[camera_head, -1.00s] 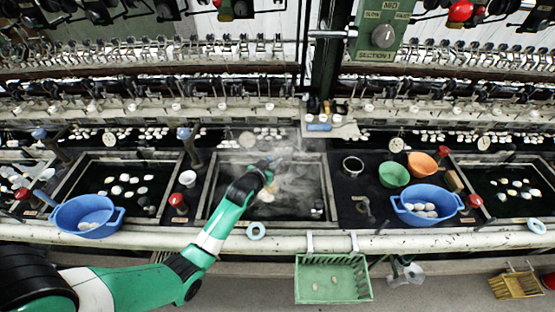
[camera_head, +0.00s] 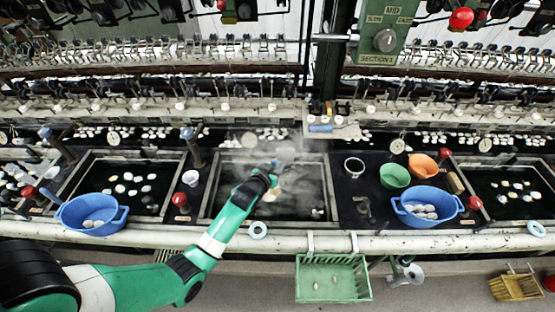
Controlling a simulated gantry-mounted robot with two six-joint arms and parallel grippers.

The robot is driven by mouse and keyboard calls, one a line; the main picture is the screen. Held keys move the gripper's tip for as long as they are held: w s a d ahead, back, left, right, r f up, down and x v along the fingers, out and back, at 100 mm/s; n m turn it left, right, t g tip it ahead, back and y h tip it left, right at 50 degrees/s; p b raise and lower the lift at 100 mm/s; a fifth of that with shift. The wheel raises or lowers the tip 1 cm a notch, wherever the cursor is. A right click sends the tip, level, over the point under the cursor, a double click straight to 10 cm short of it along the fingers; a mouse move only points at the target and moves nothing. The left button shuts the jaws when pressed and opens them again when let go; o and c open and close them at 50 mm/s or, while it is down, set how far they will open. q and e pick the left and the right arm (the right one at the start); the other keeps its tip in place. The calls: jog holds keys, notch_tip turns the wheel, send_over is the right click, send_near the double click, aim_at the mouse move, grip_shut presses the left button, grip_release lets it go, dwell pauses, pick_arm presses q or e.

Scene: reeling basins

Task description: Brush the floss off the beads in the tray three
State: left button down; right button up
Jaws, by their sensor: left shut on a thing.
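The middle tray (camera_head: 213,190) is a dark, water-filled basin with a pale rim. Steam hangs over it and blurs what lies inside. My left gripper (camera_head: 273,184) is over this tray, shut on a small tan thing (camera_head: 273,195) that looks like a brush. The arm and steam partly hide it, and I cannot tell whether it touches the water. Any beads in this tray are too blurred to make out. Pale beads (camera_head: 128,177) float in the left tray, and more beads (camera_head: 517,184) float in the right tray. My right gripper is not in view.
Blue basins (camera_head: 75,223) and (camera_head: 426,211) hold pale beads. A green bowl (camera_head: 395,176) and an orange bowl (camera_head: 423,164) stand right of the middle tray. A green crate (camera_head: 333,294) hangs at the front rail. Reeling machinery lines the back.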

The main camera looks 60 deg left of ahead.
pick_arm(q)
notch_tip(320, 180, up, 11)
jog(key=p, duration=1)
jog(key=shift+w+a, duration=0.4)
dwell(0.4)
